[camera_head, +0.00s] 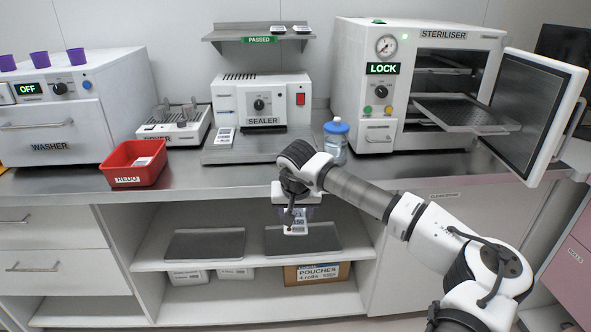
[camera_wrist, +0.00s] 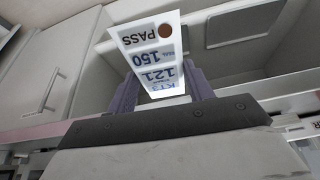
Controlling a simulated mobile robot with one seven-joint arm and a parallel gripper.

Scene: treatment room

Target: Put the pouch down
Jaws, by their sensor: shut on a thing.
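The pouch (camera_head: 296,222) is a small white packet with printed text and a brown dot. It hangs below my gripper (camera_head: 294,208) in the head view, in front of the shelf under the counter. In the wrist view the pouch (camera_wrist: 150,55) stands up between the two dark fingers of my gripper (camera_wrist: 160,92), reading PASS, 150 and 121. My gripper is shut on its lower printed end. The pouch appears held in the air, apart from any surface.
Two dark trays, a left one (camera_head: 205,244) and a right one (camera_head: 303,238), lie on the shelf. A red REDO bin (camera_head: 133,163), a sealer (camera_head: 262,105), a blue-capped bottle (camera_head: 336,142) and the steriliser (camera_head: 375,90) with its door open stand on the counter. A PASSED shelf (camera_head: 230,35) holds small packets.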

